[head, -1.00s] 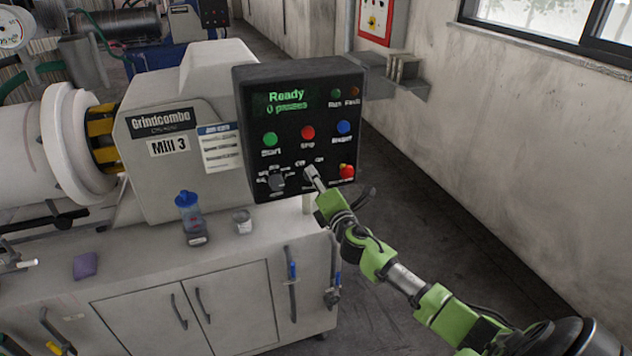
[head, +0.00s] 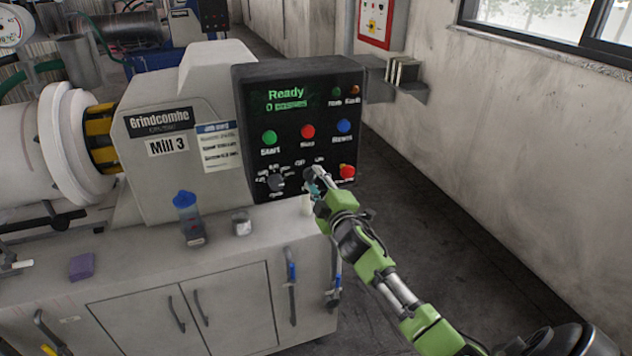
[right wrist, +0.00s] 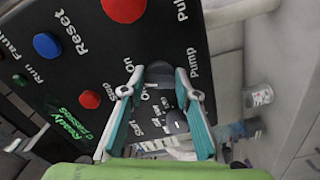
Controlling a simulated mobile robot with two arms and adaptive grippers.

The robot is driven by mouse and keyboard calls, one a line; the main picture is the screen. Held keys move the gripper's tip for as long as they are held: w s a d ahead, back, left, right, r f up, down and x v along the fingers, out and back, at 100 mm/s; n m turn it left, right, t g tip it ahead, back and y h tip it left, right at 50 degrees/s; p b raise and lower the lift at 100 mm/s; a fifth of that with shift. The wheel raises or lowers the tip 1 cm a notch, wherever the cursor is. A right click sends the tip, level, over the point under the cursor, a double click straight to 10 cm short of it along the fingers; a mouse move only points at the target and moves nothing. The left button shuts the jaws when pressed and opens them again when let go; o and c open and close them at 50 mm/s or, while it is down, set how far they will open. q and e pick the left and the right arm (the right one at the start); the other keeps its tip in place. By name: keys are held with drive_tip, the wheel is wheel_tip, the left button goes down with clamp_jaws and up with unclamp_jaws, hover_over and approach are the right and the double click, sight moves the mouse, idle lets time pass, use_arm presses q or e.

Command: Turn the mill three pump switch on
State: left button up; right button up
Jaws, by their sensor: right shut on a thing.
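The Mill 3 control panel (head: 262,112) is a black box whose green display reads "Ready". The pump switch (right wrist: 160,74) is a dark round knob between the words "On" and "Pump" in the right wrist view. My right gripper (head: 312,178) is at the panel's lower right, and its teal-lined fingers (right wrist: 160,80) are shut on the pump switch, one on each side. In the head view the gripper hides most of this knob, and I cannot tell which way it points. My left gripper is not in view.
A second selector knob (head: 276,182) sits to the left. A red emergency button (head: 347,171) is close on the right. Green (head: 269,138), red (head: 307,132) and blue (head: 344,126) buttons are above. A blue-capped bottle (head: 188,217) and a small jar (head: 241,223) stand on the bench.

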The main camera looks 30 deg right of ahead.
drive_tip(key=shift+m, duration=0.6)
drive_tip(key=o, duration=1.1)
drive_tip(key=v, duration=1.2)
drive_tip(key=shift+d+f, duration=0.1)
